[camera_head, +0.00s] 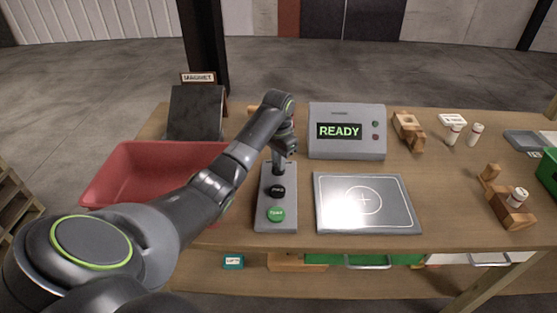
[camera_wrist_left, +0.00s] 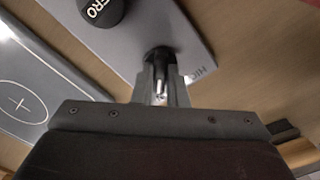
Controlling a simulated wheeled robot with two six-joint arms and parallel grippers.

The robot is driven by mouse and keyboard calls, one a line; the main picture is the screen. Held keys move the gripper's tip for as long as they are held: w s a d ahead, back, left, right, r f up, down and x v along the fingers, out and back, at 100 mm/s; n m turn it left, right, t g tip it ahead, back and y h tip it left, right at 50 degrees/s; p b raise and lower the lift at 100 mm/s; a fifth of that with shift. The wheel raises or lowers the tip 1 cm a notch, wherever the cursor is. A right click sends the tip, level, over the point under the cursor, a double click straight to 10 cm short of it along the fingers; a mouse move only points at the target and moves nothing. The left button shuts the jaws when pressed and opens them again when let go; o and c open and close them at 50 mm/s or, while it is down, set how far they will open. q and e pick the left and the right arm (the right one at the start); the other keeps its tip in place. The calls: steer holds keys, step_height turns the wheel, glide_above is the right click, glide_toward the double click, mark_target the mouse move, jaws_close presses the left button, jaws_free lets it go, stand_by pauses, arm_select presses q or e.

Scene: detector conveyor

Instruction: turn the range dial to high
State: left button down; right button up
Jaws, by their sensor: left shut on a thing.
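The grey control box (camera_head: 263,222) stands on the wooden bench in front of my left arm. My left gripper (camera_head: 279,168) points down at the box's far end and is shut on the dark range dial (camera_wrist_left: 160,55). In the wrist view my left fingertips (camera_wrist_left: 160,88) close around the dial, hiding much of it. A "HIGH" label (camera_wrist_left: 203,73) is on the box's face beside the dial. The dial's pointer setting cannot be made out. My right gripper is not in view.
A grey display unit (camera_head: 347,148) reads "READY". A grey plate with a circle and cross (camera_head: 395,216) lies right of the box. A red bin (camera_head: 125,158) is to the left, with a dark panel (camera_head: 195,110) behind it. Wooden pieces (camera_head: 407,128) stand to the right.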

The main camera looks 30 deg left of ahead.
arm_select(q)
steer(key=n+p, duration=0.2)
steer(key=p, duration=0.1)
steer(key=n+p, duration=0.3)
steer(key=p, duration=0.1)
steer(key=n+p, duration=0.2)
steer(key=p, duration=0.1)
steer(key=shift+r, duration=0.3)
steer(key=shift+n+p, duration=0.6)
steer(key=shift+p, duration=0.05)
steer(key=n+p, duration=0.3)
steer(key=n, duration=0.1)
steer(key=shift+n, duration=0.3)
steer(key=n+p, duration=0.1)
steer(key=n, duration=0.2)
steer(key=shift+w+f, duration=0.1)
steer(key=shift+n+p, duration=0.5)
steer(key=shift+n, duration=0.4)
steer(key=shift+f, duration=0.1)
steer(key=c, duration=1.4)
jaws_free()
steer(key=shift+c, duration=0.2)
